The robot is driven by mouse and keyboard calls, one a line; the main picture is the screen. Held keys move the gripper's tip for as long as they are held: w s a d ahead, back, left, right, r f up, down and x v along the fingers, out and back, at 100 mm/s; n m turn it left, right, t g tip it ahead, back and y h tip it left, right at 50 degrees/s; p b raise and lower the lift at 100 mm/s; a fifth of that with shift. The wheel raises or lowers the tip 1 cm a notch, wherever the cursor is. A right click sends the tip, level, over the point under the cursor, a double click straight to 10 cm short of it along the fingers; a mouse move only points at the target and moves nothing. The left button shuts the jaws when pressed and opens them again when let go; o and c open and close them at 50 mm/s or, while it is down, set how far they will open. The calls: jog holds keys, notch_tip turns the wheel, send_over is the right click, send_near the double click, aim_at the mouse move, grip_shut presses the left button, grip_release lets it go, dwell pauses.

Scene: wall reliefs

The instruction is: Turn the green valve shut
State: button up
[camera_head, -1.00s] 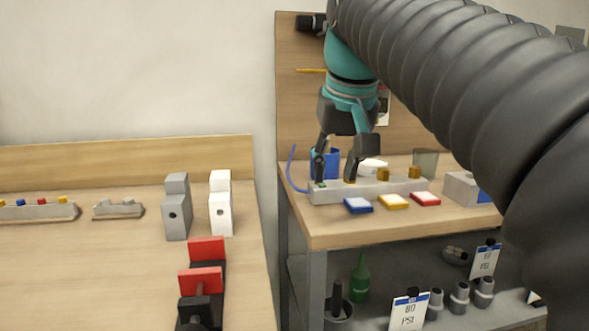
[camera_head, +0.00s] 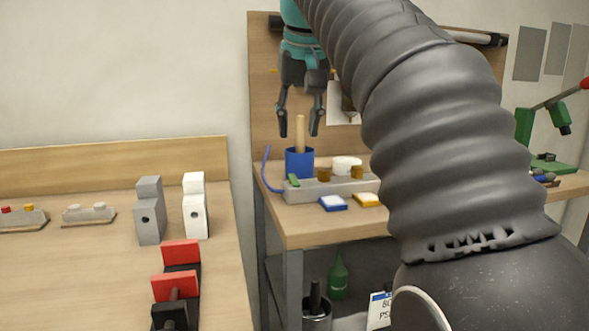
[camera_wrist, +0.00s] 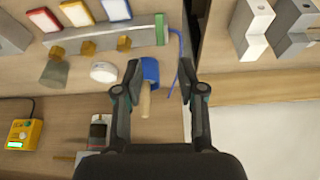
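The green valve handle (camera_head: 293,180) sits at the left end of a grey manifold block (camera_head: 325,188) on the right-hand bench. In the wrist view the green handle (camera_wrist: 160,28) lies crosswise to the block (camera_wrist: 90,42). Nothing is between the fingers in contact.
A white round item (camera_head: 347,164) and coloured pads (camera_head: 333,203) flank the block.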

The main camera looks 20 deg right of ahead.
aim_at(294, 179)
jog(key=b+x, duration=0.2)
jog(key=x, duration=0.8)
jog(key=shift+f, duration=0.2)
grip_shut()
